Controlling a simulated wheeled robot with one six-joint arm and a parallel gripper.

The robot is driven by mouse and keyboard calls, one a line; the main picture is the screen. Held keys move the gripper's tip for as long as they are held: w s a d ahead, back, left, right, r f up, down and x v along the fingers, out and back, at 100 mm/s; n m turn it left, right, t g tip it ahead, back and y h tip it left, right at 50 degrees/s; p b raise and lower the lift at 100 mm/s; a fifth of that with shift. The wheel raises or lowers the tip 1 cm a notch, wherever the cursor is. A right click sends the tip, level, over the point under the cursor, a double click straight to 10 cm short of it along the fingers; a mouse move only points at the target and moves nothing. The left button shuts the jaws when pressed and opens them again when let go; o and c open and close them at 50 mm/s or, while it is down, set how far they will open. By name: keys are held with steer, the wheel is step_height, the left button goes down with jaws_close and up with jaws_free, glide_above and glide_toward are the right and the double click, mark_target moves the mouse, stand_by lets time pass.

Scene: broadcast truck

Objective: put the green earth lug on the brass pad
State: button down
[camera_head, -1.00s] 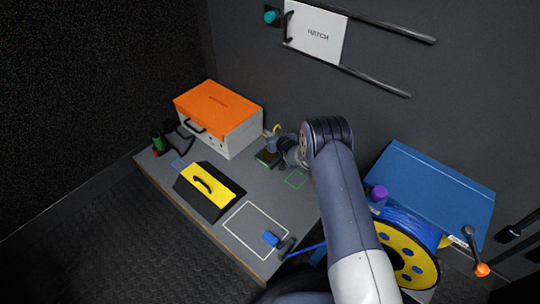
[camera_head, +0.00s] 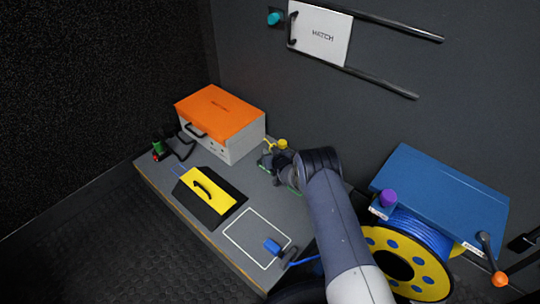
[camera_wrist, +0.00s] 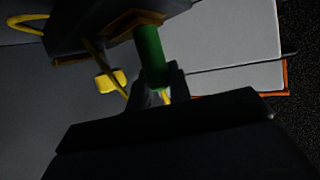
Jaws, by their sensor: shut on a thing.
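The green earth lug (camera_wrist: 152,55) shows in the wrist view as a dark green cylinder. My gripper (camera_wrist: 163,85) is shut on its lower part. The lug's upper end is in front of a brass-coloured edged piece (camera_wrist: 124,22), which looks like the brass pad, on a dark block. I cannot tell whether they touch. In the head view my gripper (camera_head: 272,160) is low at the back of the bench, right of the orange-topped case, and the lug and pad are largely hidden there.
An orange-topped case (camera_head: 220,110) stands close left of my gripper. A yellow knob (camera_head: 283,143) with a yellow cable is beside it. A yellow-and-black box (camera_head: 212,190) and a blue block (camera_head: 272,245) are nearer on the bench. A blue cable drum (camera_head: 405,250) stands right.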

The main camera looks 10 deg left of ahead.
steer(key=shift+f, duration=0.15)
steer(key=c, duration=1.3)
jaws_free()
steer(key=shift+s+d+r+p, duration=0.2)
steer(key=shift+s+r+p, duration=0.2)
steer(key=shift+p, duration=0.1)
steer(key=p+v, duration=0.4)
steer(key=v, duration=0.7)
steer(key=shift+f, duration=0.15)
